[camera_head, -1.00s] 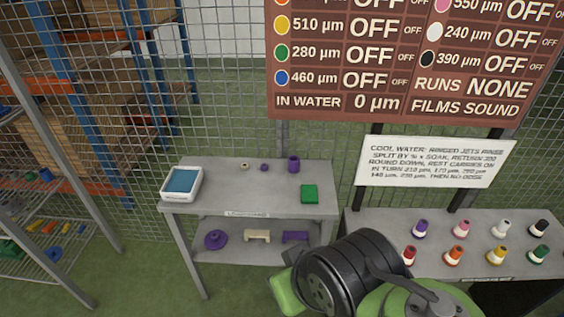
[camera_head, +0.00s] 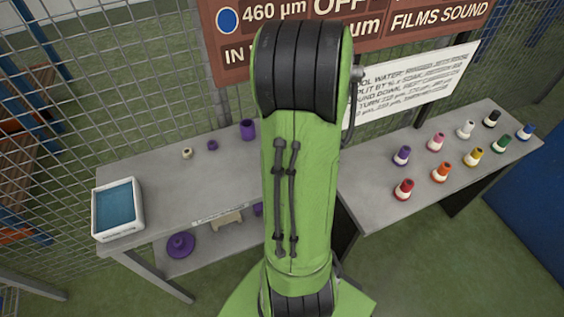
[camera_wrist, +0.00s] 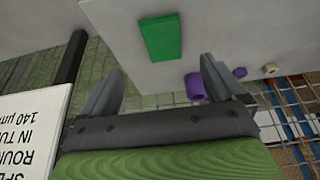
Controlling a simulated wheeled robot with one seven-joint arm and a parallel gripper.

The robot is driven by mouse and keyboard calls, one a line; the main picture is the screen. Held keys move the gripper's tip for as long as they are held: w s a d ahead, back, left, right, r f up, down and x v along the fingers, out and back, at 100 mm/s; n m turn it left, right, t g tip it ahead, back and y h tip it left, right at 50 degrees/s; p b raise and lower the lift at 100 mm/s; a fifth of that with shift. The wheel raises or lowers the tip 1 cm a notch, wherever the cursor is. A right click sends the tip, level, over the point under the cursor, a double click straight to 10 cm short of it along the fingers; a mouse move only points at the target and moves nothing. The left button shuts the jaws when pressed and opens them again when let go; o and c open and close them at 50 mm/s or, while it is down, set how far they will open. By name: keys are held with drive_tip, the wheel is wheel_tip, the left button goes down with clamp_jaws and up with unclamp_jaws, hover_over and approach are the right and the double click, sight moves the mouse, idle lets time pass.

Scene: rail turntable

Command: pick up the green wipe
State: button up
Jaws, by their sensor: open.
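The green wipe (camera_wrist: 162,36) is a flat green rectangle lying on the grey table top (camera_wrist: 220,30) in the wrist view. In the head view my raised green arm hides it. My gripper (camera_wrist: 160,82) is open and empty in the wrist view, its two grey fingers apart. The wipe shows beyond the fingertips, roughly between them and apart from them. My gripper itself does not show in the head view.
A purple cup (camera_head: 248,130), a small purple piece (camera_head: 212,145) and a small cream ring (camera_head: 187,153) stand at the table's back. A blue-filled white tray (camera_head: 118,208) stands at its left end. Several coloured bottles (camera_head: 441,172) stand on the right table. A wire fence runs behind.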

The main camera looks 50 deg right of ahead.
drive_tip(key=b+x, duration=0.2)
drive_tip(key=x, duration=0.7)
drive_tip(key=shift+w+f, duration=0.1)
drive_tip(key=shift+w, duration=0.15)
drive_tip(key=shift+s+a, duration=0.1)
drive_tip(key=c, duration=1.1)
wheel_tip(320, 180, up, 10)
drive_tip(key=p, duration=0.3)
